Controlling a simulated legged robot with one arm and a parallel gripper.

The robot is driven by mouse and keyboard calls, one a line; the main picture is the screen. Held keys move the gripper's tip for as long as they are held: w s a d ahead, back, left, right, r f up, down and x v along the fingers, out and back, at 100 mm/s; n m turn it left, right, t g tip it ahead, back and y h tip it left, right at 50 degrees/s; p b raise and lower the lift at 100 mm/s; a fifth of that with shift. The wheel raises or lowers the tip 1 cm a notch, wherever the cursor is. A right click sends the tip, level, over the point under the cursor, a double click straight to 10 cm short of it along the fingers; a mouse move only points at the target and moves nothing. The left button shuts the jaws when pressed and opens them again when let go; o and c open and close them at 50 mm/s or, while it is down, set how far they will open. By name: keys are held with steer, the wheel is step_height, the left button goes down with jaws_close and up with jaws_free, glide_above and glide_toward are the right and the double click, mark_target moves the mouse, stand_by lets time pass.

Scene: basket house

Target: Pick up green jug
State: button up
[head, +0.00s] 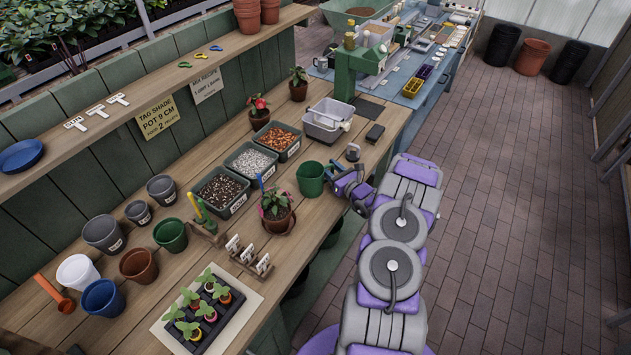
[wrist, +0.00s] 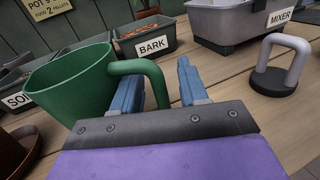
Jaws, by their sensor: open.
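The green jug (head: 310,179) stands upright on the wooden bench in the head view, to the right of the bins. In the wrist view the green jug (wrist: 72,88) fills the left side, with its handle (wrist: 148,70) toward me. My gripper (head: 335,174) is beside the jug, on its handle side. In the wrist view my gripper (wrist: 158,75) is open, with its two blue fingers apart. The handle's outer part lies between the fingers in the picture. The left finger overlaps the gap between handle and jug body. I cannot tell whether either finger touches the handle.
A bin labelled BARK (wrist: 150,45) stands behind the jug. A grey MIXER tub (wrist: 235,25) is behind to the right. A grey-handled tool with a dark base (wrist: 276,75) stands at right. A potted plant (head: 276,210) is left of the jug.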

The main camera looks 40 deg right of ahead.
steer(key=shift+w, duration=0.35)
jaws_close()
stand_by(0.4)
